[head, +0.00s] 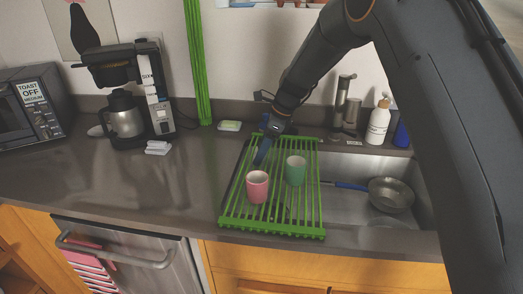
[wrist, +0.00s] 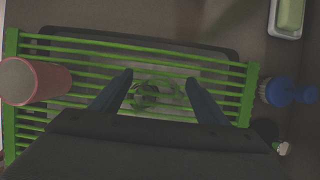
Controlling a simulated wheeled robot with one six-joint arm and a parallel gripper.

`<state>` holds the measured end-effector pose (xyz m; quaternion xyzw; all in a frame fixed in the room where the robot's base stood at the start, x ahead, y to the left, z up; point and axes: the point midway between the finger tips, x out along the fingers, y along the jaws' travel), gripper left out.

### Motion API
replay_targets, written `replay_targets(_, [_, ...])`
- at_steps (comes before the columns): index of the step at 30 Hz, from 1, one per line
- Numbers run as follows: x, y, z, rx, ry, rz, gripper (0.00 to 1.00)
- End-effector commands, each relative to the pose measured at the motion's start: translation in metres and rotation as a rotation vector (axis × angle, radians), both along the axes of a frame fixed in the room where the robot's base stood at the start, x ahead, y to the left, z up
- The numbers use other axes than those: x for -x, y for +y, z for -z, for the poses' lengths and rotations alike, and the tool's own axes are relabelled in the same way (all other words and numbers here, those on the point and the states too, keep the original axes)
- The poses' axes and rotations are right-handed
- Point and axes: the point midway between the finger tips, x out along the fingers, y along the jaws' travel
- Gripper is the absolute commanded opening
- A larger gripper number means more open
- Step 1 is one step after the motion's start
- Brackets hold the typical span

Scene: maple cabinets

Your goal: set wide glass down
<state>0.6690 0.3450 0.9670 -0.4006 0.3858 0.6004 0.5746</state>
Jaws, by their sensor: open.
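In the wrist view a clear, see-through shape, which looks like the wide glass (wrist: 158,92), sits between my fingertips over the green drying rack (wrist: 60,45). The rack's bars look bent through it. My gripper (wrist: 160,88) is open, with one finger on each side of the glass; I cannot tell whether either finger touches it. In the head view my gripper (head: 262,152) is low over the back left part of the rack (head: 270,232). I cannot make out the glass there.
A pink cup (head: 257,187) and a green cup (head: 296,171) stand on the rack. The sink with a pan (head: 390,195) lies to the right. A soap dish (head: 229,126) is behind. A coffee maker (head: 125,95) stands at left; the counter between is mostly clear.

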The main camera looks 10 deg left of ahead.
Motion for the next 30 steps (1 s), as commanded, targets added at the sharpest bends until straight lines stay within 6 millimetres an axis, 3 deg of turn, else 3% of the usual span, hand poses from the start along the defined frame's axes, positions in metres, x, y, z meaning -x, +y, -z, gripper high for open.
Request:
replay_targets(5, [-0.002,-0.008,-0.020,-0.002,-0.004,0.001,0.68])
replay_targets(18, [-0.003,-0.040,-0.096,-0.001,-0.004,0.001,0.68])
replay_targets(30, [-0.002,-0.046,-0.112,0.000,0.000,0.000,0.68])
